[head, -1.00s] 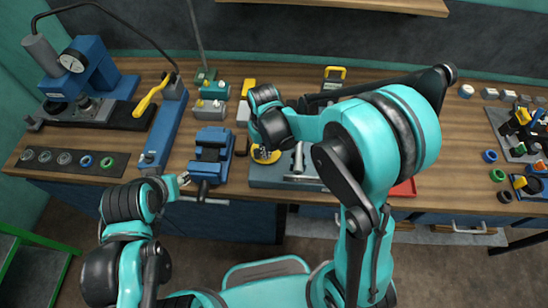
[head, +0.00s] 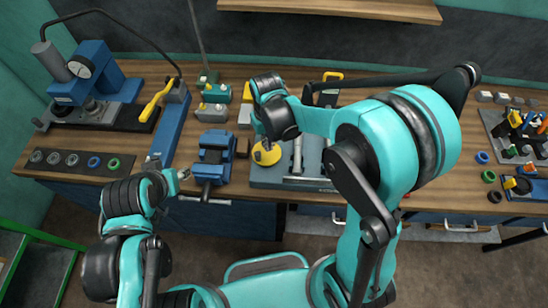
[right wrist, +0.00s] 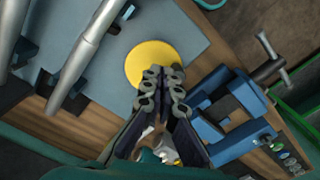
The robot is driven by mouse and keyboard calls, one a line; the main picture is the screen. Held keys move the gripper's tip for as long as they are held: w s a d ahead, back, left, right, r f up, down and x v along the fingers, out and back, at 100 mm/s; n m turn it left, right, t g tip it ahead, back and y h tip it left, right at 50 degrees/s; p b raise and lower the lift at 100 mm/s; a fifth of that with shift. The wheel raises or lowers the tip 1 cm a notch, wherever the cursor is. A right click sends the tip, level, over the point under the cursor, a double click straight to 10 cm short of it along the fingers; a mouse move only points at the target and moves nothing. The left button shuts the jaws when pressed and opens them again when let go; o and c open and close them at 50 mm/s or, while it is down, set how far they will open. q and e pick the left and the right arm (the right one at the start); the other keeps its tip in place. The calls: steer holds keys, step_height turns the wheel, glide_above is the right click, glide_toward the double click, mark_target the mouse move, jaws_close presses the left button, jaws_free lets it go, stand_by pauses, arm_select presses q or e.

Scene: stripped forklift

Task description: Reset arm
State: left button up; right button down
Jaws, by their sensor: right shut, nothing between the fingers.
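My right arm reaches over the bench from the lower right in the head view, its elbow raised high. My right gripper (right wrist: 163,82) is shut and empty in the right wrist view. Its fingertips overlap the near edge of a yellow disc (right wrist: 154,62) on a grey-blue plate; I cannot tell whether they touch it. In the head view the disc (head: 266,154) shows beneath the right wrist, which largely hides the gripper. My left gripper (head: 184,175) is small at the bench's front edge, beside the blue vise (head: 214,155); its jaws are unclear.
A blue press (head: 82,80) and a yellow-handled tool (head: 158,98) stand at the left. A grey plate (head: 310,170) with metal rods lies under the right arm. Several small parts and a tool tray (head: 500,130) are at the right. A shelf (head: 330,9) hangs behind.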

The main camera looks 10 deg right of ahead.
stand_by(0.5)
steer(key=s+d+f+m+t+b, duration=0.2)
steer(key=s+d+t+b, duration=0.5)
steer(key=b, duration=0.7)
steer(key=s+d, duration=0.2)
steer(key=s, duration=0.2)
steer(key=shift+s+d+m, duration=0.3)
steer(key=shift+s+m, duration=0.05)
steer(key=shift+m, duration=0.05)
